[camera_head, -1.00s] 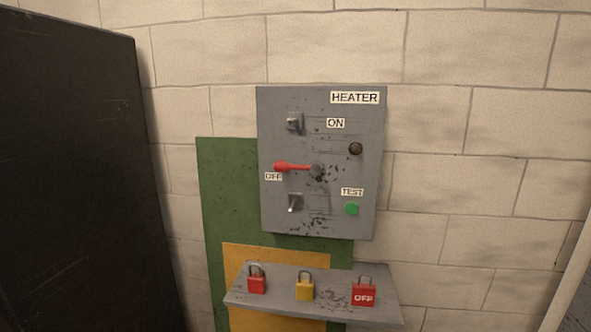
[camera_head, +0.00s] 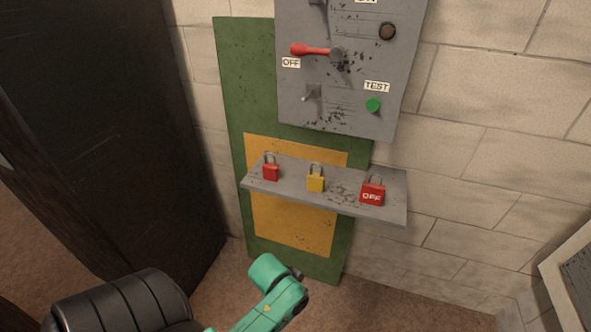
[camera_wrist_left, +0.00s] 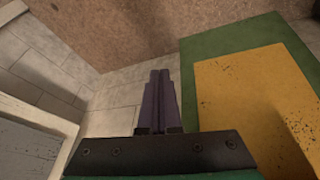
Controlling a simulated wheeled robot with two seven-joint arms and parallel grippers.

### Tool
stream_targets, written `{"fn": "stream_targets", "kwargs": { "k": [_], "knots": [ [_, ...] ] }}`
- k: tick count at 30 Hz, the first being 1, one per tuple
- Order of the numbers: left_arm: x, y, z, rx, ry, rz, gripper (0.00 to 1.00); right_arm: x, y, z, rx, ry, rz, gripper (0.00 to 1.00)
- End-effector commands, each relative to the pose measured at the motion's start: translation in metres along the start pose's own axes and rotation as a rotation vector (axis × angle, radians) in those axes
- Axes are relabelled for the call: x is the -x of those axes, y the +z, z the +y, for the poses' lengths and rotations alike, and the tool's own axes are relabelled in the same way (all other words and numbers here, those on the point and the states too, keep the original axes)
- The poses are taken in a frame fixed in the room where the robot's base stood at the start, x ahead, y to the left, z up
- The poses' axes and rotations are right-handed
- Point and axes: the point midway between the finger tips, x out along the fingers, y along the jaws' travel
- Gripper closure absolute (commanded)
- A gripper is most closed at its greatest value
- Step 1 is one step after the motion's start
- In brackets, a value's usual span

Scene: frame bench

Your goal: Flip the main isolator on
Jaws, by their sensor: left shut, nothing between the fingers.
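The isolator's red lever (camera_head: 312,50) lies about level on the grey heater panel (camera_head: 350,110). Its handle points left from the dark pivot (camera_head: 340,58), just above the OFF label (camera_head: 291,62). The ON label is mostly cut off at the top of the head view. A teal part of my arm (camera_head: 272,300) is low in the head view, below the shelf and well away from the lever; no fingers can be made out there. In the left wrist view, my left gripper (camera_wrist_left: 160,75) has its purple fingers together, with nothing between them. My right gripper is not seen.
A grey shelf (camera_head: 330,200) juts out under the panel with a red padlock (camera_head: 271,172), a yellow padlock (camera_head: 316,184) and a red OFF padlock (camera_head: 372,192). A green test button (camera_head: 373,105) is at lower right. A dark cabinet (camera_head: 110,130) stands left.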

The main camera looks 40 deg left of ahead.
Motion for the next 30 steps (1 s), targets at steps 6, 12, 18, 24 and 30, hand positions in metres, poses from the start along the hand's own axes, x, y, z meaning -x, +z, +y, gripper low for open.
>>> {"fn": "stream_targets", "kwargs": {
  "k": [6, 12, 18, 24, 30],
  "knots": [
    [0.106, -0.166, 0.021, 0.774, 0.548, 0.478, 1.00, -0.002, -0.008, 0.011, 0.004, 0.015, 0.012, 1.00],
    [0.234, -0.271, -0.033, 1.508, 1.415, 0.700, 1.00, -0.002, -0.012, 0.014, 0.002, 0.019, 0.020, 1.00],
    [0.313, -0.285, -0.116, 1.872, 2.224, 0.620, 1.00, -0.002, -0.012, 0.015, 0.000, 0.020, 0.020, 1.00],
    [0.324, -0.281, -0.136, 1.919, 2.416, 0.561, 1.00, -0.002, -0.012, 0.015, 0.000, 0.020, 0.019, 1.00],
    [0.323, -0.282, -0.135, 1.918, 2.409, 0.562, 1.00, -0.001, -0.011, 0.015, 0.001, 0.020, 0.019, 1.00]
  ]
}}
